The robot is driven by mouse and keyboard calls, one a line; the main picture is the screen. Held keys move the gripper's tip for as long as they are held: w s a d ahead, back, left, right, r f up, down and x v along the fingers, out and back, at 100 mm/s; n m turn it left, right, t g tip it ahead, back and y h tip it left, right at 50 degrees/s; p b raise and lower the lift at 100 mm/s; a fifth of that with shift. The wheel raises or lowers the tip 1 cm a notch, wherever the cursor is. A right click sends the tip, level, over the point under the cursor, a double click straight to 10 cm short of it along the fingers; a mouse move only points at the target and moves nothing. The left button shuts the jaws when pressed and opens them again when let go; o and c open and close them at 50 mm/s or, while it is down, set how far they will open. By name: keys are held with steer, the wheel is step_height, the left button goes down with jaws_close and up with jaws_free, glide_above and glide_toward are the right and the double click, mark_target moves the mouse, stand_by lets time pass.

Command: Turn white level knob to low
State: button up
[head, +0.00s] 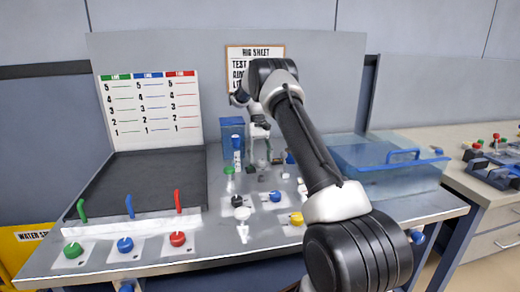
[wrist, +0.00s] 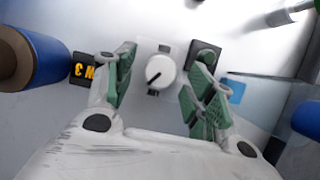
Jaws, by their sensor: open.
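The white level knob (wrist: 160,72) is round, with a dark pointer line toward the lower left in the wrist view. It sits on a pale plate with small dark labels above and below it, too small to read. My gripper (wrist: 163,78) is open, with one green-padded finger on each side of the knob. Both fingers look apart from it; how far above the panel they are is hard to tell. In the head view my gripper (head: 259,142) is over the back of the bench, and I cannot pick out the white knob there with certainty.
In the wrist view a blue cylinder (wrist: 35,58) is at the left and a dark square block (wrist: 205,54) is just right of the knob. In the head view, blue (head: 275,196), yellow (head: 297,218) and black knobs stand nearer the front. A clear blue tank (head: 385,180) is at the right.

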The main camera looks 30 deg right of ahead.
steer(key=v, duration=1.1)
steer(key=shift+r, duration=0.25)
